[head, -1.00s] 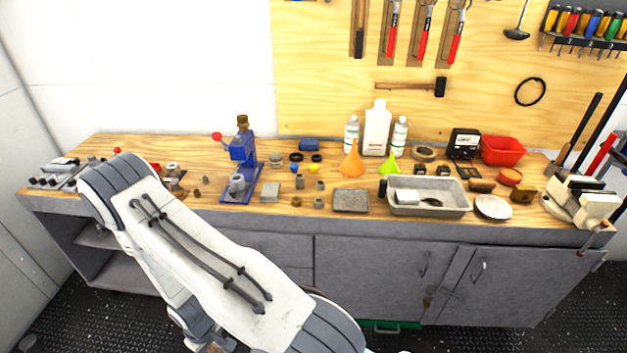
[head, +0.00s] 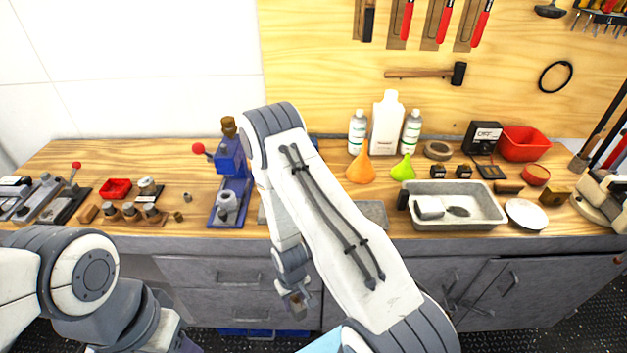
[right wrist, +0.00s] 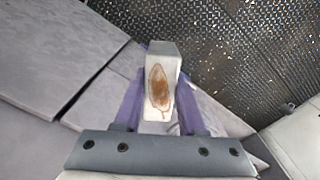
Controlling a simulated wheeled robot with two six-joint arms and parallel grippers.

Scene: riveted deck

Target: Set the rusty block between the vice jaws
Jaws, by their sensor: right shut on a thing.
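The rusty block (right wrist: 160,88) is a pale grey block with a brown rust patch. In the right wrist view it sits between the purple fingers of my right gripper (right wrist: 158,112), which is shut on it. In the head view my right gripper (head: 296,304) hangs low in front of the bench's drawers, with a small brownish bit of the block (head: 299,308) showing. The cream-coloured vice (head: 606,196) stands at the bench's right end, cut by the picture edge. Its jaw gap is not clear. My left gripper is out of view.
The wooden bench top (head: 400,240) holds a blue press (head: 230,175), a grey tray (head: 480,222), a white plate (head: 526,215), funnels and bottles. The tray and plate lie left of the vice. My right arm hides part of the bench's middle.

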